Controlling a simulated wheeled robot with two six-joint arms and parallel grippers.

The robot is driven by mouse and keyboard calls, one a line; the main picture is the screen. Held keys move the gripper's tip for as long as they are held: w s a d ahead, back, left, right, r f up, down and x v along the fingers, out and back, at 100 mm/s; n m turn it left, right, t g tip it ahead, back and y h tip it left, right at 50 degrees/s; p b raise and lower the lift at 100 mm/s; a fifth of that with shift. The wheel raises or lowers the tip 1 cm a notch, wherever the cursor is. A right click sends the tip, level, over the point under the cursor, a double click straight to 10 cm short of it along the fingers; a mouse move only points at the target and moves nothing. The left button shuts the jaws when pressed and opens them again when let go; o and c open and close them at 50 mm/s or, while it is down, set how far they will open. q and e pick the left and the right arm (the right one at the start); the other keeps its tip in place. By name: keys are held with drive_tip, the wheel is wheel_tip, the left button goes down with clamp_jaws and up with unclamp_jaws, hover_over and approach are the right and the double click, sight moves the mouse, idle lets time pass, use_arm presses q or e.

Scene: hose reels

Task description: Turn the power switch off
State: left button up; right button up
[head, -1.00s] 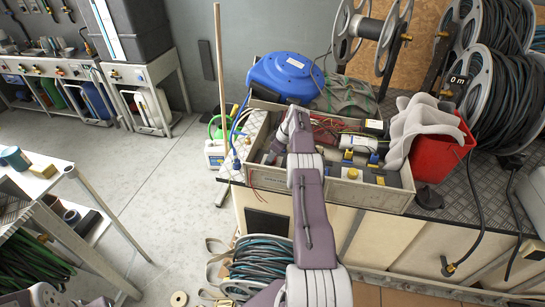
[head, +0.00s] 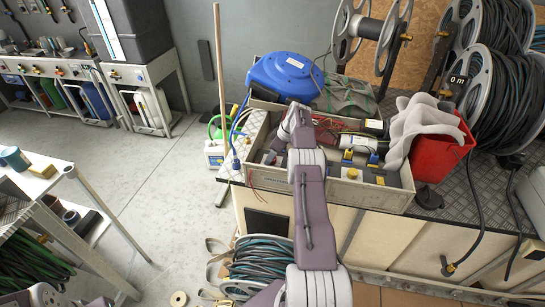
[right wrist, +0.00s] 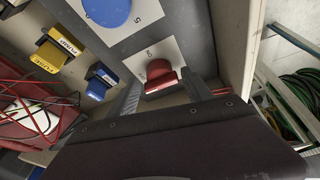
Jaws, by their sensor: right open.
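In the right wrist view, a red switch knob (right wrist: 160,77) sits on a white plate with small markings, on a grey panel. The fingers of my right gripper (right wrist: 163,95) are spread, one to each side of the red knob, with nothing gripped; I cannot tell whether they touch it. A blue round part (right wrist: 107,10) is on another white plate beside it. A yellow labelled part (right wrist: 55,50) and a blue labelled part (right wrist: 101,82) are to the left. In the head view, my right arm reaches into the open grey crate (head: 283,182), hiding the red knob.
The crate wall (right wrist: 247,45) rises close to the right of the knob. Red wires (right wrist: 30,95) lie at the left. In the head view, a grey cloth hangs over a red bin (head: 450,148) right of the crate, and a blue hose reel (head: 287,76) stands behind it.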

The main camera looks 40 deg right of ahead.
drive_tip(key=v, duration=0.8)
drive_tip(key=shift+s, duration=0.1)
